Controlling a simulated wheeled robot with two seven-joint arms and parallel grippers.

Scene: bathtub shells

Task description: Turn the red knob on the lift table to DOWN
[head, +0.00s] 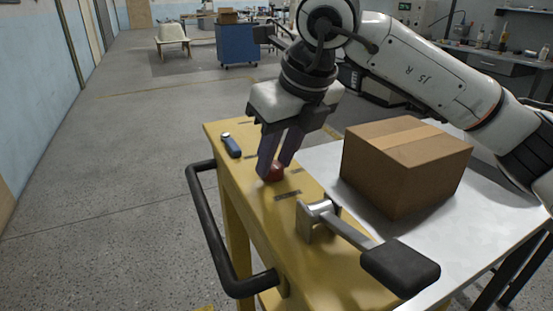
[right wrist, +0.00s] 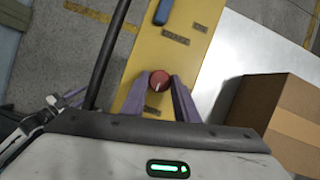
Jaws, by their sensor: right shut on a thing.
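The red knob (head: 277,172) sits on the yellow top of the lift table (head: 262,216). In the right wrist view the red knob (right wrist: 159,80) shows a pale pointer mark on its top. My right gripper (head: 271,171) reaches down from above and is shut on the knob, with one purple-grey finger on each side; its fingers also show in the right wrist view (right wrist: 160,88). My left gripper is not in view.
A blue-handled switch (head: 231,145) lies at the far end of the yellow top. A metal lever (head: 345,228) with a black grip (head: 400,267) is in front. A cardboard box (head: 400,165) stands on the white platform (head: 330,180). A black rail (head: 212,235) runs along the left side.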

